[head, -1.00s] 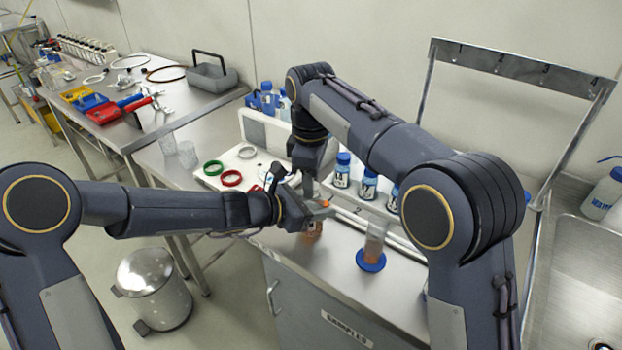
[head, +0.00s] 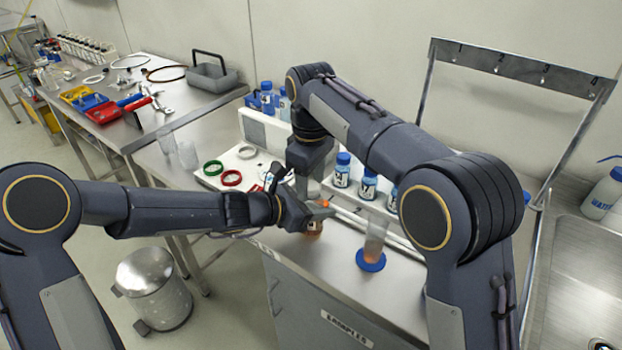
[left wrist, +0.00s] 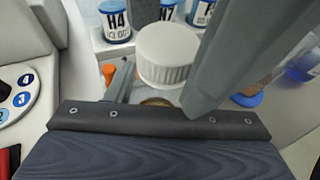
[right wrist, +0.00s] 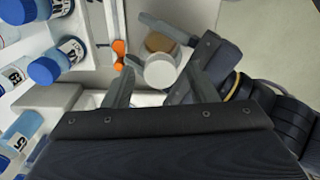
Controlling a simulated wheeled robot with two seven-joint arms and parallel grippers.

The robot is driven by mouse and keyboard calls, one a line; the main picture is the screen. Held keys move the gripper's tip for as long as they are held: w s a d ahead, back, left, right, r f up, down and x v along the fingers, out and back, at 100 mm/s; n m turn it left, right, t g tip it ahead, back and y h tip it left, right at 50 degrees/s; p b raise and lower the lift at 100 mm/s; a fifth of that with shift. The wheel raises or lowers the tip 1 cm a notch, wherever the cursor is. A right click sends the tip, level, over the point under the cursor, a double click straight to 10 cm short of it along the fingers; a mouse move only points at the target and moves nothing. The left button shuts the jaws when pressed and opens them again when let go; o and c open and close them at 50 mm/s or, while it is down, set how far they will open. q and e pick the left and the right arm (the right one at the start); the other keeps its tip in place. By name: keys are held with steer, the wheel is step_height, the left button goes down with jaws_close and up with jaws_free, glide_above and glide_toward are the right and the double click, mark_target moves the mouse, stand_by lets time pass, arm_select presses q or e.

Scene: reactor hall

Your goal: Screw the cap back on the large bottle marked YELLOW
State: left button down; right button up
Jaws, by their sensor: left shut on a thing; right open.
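An amber bottle (head: 314,228) stands upright at the bench's front edge, its top hidden by my left gripper (head: 316,211). The gripper appears shut on this bottle; its marking is not readable. A ribbed white cap (left wrist: 167,54) is upright between my left fingers in the left wrist view. In the right wrist view, the white cap (right wrist: 160,71) lies between the fingers of my open right gripper (right wrist: 159,77). A brown round surface (right wrist: 160,42) shows beside it. I cannot tell if the cap touches the bottle.
Several blue-capped bottles (head: 368,184) stand on a ledge behind. A clear cylinder on a blue base (head: 371,260) stands to the right. Red (head: 231,178) and green (head: 213,168) rings lie on the left. The front bench right of the cylinder is partly hidden by my right arm.

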steer(key=shift+r, duration=2.25)
steer(key=o, duration=0.6)
steer(key=shift+c, duration=0.2)
arm_select(q)
steer(key=c, duration=0.6)
jaws_free()
steer(key=shift+a, duration=0.1)
steer(key=v, duration=0.7)
steer(key=shift+s+a+r+p, duration=0.15)
steer(key=shift+s+a+p, duration=0.1)
steer(key=shift+p, duration=0.05)
arm_select(e)
steer(key=shift+r, duration=0.35)
